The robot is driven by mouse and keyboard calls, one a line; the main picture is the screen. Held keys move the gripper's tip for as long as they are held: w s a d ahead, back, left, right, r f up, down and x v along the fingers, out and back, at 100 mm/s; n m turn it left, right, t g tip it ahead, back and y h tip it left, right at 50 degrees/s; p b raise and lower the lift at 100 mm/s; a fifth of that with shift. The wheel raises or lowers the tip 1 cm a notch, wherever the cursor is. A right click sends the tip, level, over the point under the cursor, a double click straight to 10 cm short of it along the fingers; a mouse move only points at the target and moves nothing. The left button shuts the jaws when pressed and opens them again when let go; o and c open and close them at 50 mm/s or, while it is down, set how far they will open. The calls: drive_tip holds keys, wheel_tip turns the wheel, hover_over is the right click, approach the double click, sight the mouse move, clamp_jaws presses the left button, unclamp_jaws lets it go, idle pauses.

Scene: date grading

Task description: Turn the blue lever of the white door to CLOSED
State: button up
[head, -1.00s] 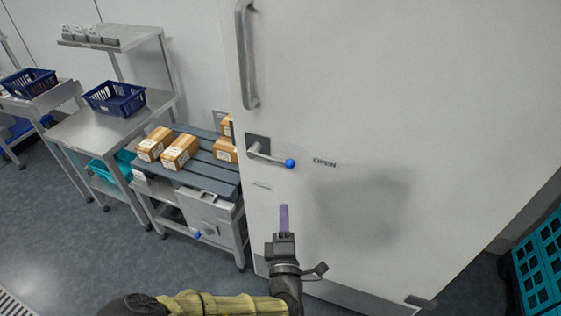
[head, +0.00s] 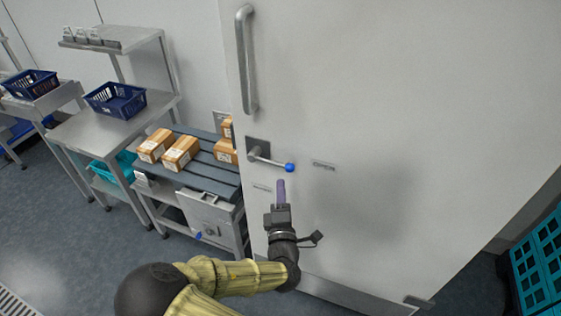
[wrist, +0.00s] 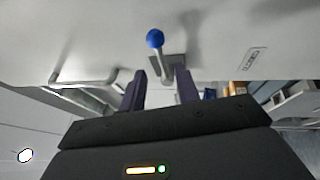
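The white door (head: 390,110) fills the right of the head view. Its lever (head: 268,159) points right and slightly down from a square metal plate (head: 257,150), ending in a blue knob (head: 289,167). A small label (head: 324,165) sits right of the knob, blurred now; it read OPEN earlier. Another label (head: 262,187) below the plate is unreadable. My gripper (head: 281,184) is just below the knob, apart from it. In the wrist view my gripper (wrist: 160,76) has its two purple fingers spread and empty, with the blue knob (wrist: 155,38) beyond the gap between them.
A vertical door handle (head: 247,60) is above the lever. A slatted bench (head: 215,172) with several cardboard boxes (head: 180,154) stands left of the door. Teal crates (head: 540,258) stand at the far right. Open space lies before the door.

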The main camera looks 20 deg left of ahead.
sight(281, 165)
drive_tip(key=p+x, duration=0.2)
drive_tip(key=x, duration=0.7)
drive_tip(key=shift+w, duration=0.1)
drive_tip(key=shift+c, duration=0.4)
clamp_jaws()
